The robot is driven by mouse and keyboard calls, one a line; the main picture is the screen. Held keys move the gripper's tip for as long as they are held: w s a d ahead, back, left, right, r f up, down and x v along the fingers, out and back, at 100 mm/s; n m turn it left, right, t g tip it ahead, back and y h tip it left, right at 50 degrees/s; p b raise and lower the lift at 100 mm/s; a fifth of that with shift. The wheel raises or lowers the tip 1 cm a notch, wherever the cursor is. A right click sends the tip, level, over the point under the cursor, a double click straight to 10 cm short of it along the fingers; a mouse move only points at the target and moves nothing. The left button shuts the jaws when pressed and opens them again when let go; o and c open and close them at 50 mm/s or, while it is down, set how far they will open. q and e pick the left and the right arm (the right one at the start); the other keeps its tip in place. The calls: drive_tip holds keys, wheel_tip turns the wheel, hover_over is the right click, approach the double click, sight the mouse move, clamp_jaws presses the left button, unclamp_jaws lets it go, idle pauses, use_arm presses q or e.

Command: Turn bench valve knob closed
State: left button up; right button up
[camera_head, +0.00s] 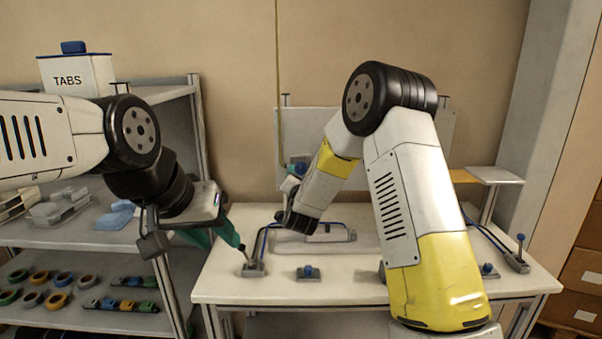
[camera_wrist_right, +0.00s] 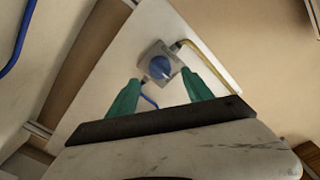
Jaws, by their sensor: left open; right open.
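The bench valve is a grey box (camera_wrist_right: 152,52) with a round blue knob (camera_wrist_right: 161,68), mounted on a white panel in the right wrist view. In the head view, part of the blue knob (camera_head: 303,165) shows on the upright panel behind the bench, beside my right arm. My right gripper (camera_wrist_right: 162,79) is open, with one green finger on either side of the valve's lower part. Whether the fingers touch it cannot be told. In the head view that gripper is mostly hidden by its arm. My left gripper (camera_head: 226,241) is open and empty above the bench's left end.
The white bench (camera_head: 345,290) carries small fixtures, including a blue-topped one (camera_head: 308,272) and a post (camera_head: 253,267) close to my left fingers. A yellow pipe (camera_wrist_right: 212,58) and blue tubing run by the valve. Shelves (camera_head: 75,238) with tape reels stand left.

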sight(301, 170)
drive_tip(key=shift+w, duration=2.2)
clamp_jaws()
